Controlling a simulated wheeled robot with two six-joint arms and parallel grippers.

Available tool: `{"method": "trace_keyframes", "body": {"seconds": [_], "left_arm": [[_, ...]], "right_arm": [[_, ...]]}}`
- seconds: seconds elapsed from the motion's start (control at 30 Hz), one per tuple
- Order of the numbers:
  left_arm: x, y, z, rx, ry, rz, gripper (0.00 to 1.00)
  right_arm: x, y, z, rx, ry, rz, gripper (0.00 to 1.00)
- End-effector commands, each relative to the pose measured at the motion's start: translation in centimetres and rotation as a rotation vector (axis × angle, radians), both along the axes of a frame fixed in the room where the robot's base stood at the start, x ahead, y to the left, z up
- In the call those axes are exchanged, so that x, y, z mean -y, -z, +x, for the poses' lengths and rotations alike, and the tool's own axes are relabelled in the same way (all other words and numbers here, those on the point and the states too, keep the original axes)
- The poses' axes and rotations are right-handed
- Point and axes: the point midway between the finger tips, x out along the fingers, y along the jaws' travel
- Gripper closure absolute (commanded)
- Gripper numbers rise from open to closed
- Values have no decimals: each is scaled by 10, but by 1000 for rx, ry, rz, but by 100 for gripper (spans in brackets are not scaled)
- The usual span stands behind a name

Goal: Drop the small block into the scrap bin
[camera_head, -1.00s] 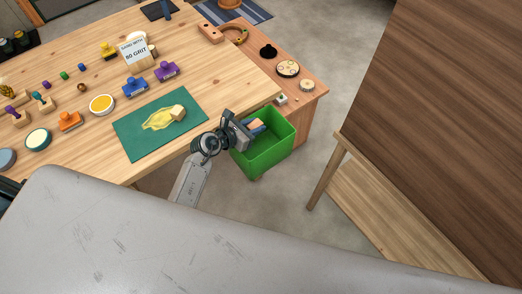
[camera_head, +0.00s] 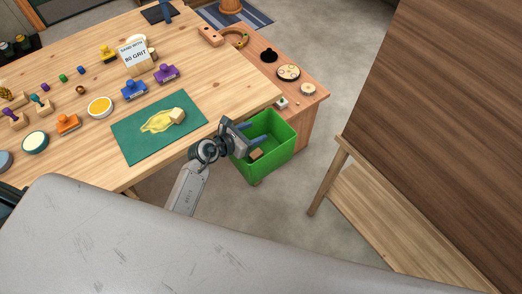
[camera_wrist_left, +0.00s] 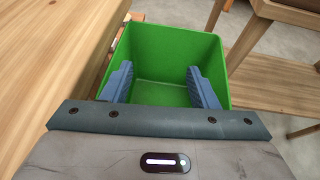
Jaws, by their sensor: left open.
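The green scrap bin (camera_head: 277,154) stands on the floor beside the workbench, and its open inside fills the middle of the left wrist view (camera_wrist_left: 165,50). The small wooden block (camera_head: 256,154) shows low inside the bin near its front left wall, below my gripper. I cannot make out the block in the left wrist view. My left gripper (camera_head: 261,136) is over the bin's mouth with its blue fingers spread and nothing between them; the fingers also show in the left wrist view (camera_wrist_left: 160,77). My right gripper is out of view.
A low side cabinet (camera_head: 312,92) stands behind the bin. A wooden stand (camera_head: 326,180) is to the right.

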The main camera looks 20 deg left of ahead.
Motion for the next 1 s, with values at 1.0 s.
{"method": "trace_keyframes", "body": {"seconds": [1.0], "left_arm": [[-49,-38,-78,0,0,0,46]], "right_arm": [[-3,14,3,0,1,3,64]]}}
